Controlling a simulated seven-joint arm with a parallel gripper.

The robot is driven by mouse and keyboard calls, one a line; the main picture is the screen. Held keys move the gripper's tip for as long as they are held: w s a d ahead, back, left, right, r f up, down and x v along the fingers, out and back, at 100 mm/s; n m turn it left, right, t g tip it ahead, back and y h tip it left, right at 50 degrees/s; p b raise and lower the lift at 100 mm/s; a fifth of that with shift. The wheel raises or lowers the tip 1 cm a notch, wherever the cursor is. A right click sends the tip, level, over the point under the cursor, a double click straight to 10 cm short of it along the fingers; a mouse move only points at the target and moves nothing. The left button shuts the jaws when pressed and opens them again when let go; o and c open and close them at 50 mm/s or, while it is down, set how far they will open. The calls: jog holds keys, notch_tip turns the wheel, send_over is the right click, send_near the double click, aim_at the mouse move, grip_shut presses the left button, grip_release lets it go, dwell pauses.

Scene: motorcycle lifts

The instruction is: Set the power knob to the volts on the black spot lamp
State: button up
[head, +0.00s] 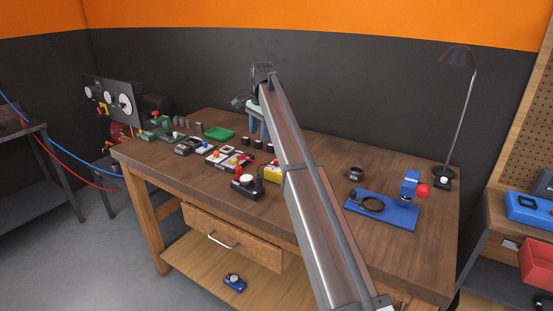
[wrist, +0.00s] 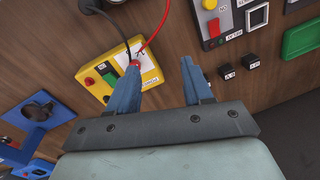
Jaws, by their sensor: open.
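My gripper (head: 257,134) is open and empty above the back of the wooden bench. In the wrist view its two blue fingers (wrist: 162,75) stand apart. The left finger overlaps a yellow box (wrist: 97,68) with red and green buttons, a pale panel and red and black cables; contact cannot be told. The yellow box is partly hidden behind my arm in the head view (head: 272,174). Small black blocks with pale labels (wrist: 227,73) lie right of the fingers; their lettering is too small to read surely. I cannot tell which thing is the power knob or the black spot lamp.
A dark box with a pale knob (head: 246,187) sits near the bench's front edge. Several small switch boxes (head: 190,145) and a green tray (head: 221,134) lie left. A blue plate (head: 395,213) and desk lamp (head: 457,58) stand right.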

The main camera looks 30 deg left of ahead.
jog(key=w+d+r+h, duration=0.1)
jog(key=w+d+r, duration=0.2)
jog(key=d, duration=0.2)
notch_tip(320, 180, down, 14)
jog(key=shift+d+f, duration=0.1)
jog(key=shift+d, duration=0.05)
jog(key=shift+c, duration=0.2)
grip_shut()
dwell(0.5)
